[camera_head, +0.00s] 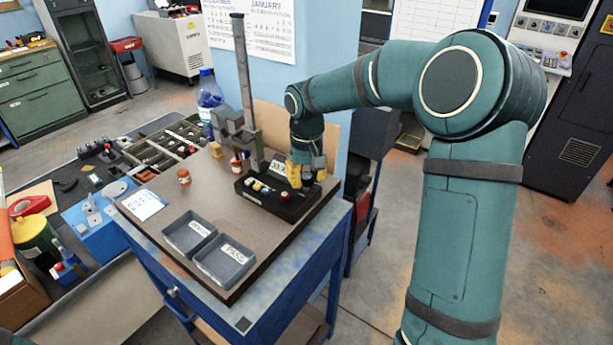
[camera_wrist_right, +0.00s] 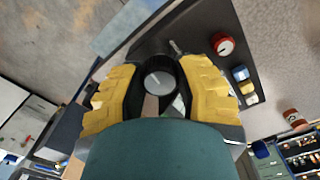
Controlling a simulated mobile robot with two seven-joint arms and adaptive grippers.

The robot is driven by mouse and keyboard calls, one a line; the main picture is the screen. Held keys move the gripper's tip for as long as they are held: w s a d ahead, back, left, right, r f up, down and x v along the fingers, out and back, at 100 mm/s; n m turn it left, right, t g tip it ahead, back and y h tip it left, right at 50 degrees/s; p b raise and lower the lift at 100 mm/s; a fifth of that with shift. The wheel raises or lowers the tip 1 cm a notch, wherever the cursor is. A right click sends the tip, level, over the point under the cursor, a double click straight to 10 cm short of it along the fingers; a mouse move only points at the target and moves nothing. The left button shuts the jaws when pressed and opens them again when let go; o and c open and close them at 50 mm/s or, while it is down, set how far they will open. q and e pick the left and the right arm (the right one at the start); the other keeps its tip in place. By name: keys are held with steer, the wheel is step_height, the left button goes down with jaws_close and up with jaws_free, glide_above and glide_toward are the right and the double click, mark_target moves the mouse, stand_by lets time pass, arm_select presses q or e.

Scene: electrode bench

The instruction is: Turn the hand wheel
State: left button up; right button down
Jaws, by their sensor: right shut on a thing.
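My right gripper (camera_head: 306,174) has yellow-padded fingers and reaches down from my right arm onto the right end of a black control box (camera_head: 282,206) on the bench. In the right wrist view, the gripper (camera_wrist_right: 158,88) is shut around a dark round part with a grey disc face, which I take to be the hand wheel (camera_wrist_right: 159,80). In the head view the fingers hide the wheel. The black box (camera_wrist_right: 262,40) shows beyond the fingers in the wrist view, with a red round button (camera_wrist_right: 223,45) near the right finger. My left gripper is not in view.
A tall metal column (camera_head: 243,75) stands behind the box. Two grey trays (camera_head: 222,262) sit at the bench's front, with a white card (camera_head: 143,204) and small orange-brown jars (camera_head: 184,176) to the left. A blue bottle (camera_head: 208,100) stands behind. The bench middle is clear.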

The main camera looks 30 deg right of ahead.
mark_target(307, 176)
stand_by(0.5)
steer(key=c, duration=0.6)
jaws_free()
step_height(307, 176, up, 12)
steer(key=shift+f, duration=0.1)
